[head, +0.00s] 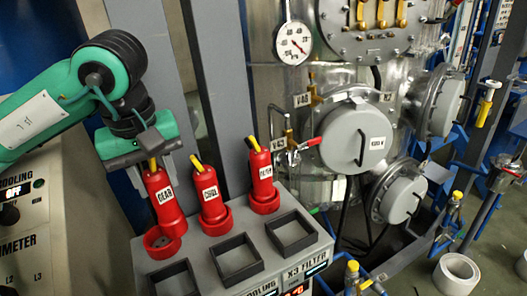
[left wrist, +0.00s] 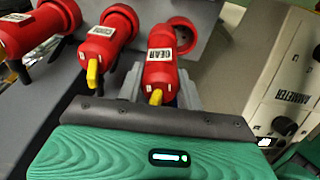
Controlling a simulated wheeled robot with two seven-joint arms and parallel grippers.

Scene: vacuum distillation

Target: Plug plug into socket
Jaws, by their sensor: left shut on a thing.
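The red plug labelled GEAR (head: 161,190) has a yellow cable end at its top. My left gripper (head: 151,163) is shut on this top end, and its grey fingers (left wrist: 160,96) flank the plug (left wrist: 158,68) in the left wrist view. The plug's lower end overlaps the back rim of an open red round socket (head: 161,242) on the grey panel. The socket's dark inside shows, so the plug is outside it; I cannot tell whether they touch. The socket also shows beyond the plug in the left wrist view (left wrist: 186,25). My right gripper is not in view.
Red plugs labelled COOL (head: 211,193) and FILTER (head: 262,172) stand in their sockets to the right. Square black frames (head: 237,259) rise from the grey panel in front. Grey posts stand behind. A cabinet with knobs (head: 20,212) is at the left.

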